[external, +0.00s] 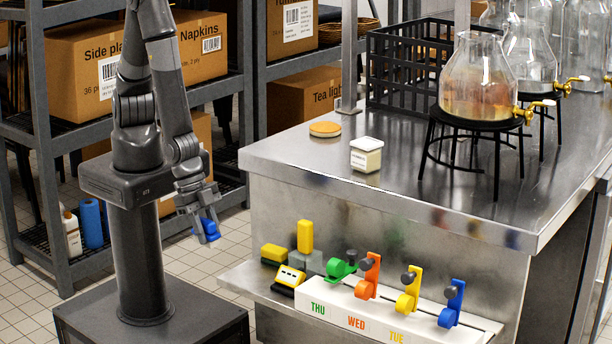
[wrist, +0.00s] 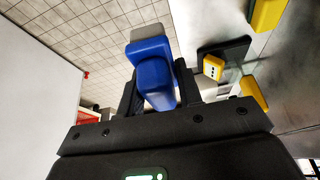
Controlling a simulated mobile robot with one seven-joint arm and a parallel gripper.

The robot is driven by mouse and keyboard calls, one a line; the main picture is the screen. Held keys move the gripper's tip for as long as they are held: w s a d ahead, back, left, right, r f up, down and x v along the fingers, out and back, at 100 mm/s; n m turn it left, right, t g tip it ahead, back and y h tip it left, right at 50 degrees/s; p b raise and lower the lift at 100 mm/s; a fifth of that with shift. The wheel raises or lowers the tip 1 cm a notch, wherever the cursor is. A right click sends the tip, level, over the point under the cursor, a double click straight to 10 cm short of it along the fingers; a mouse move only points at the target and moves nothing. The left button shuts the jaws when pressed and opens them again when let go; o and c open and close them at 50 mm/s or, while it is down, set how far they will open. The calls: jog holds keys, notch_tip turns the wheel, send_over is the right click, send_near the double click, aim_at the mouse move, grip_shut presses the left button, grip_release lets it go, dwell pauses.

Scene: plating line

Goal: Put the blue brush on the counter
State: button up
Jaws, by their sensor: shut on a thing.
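The blue brush (external: 208,228) is held in my gripper (external: 203,222), in the air to the left of the counter. In the wrist view the blue brush (wrist: 155,78) sits between the two dark fingers of my gripper (wrist: 154,92). A paler grey-white part shows behind its blue body. The steel counter (external: 450,200) stands to the right in the external view. Its top is higher than my gripper. My gripper is left of the low shelf (external: 250,283) on the counter's front.
On the low shelf stand yellow blocks (external: 305,236), a yellow device (external: 289,277) and a white rack of coloured dispensers (external: 366,276).

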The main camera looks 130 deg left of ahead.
jog(key=shift+s+d+r, duration=0.2)
jog(key=shift+d, duration=0.05)
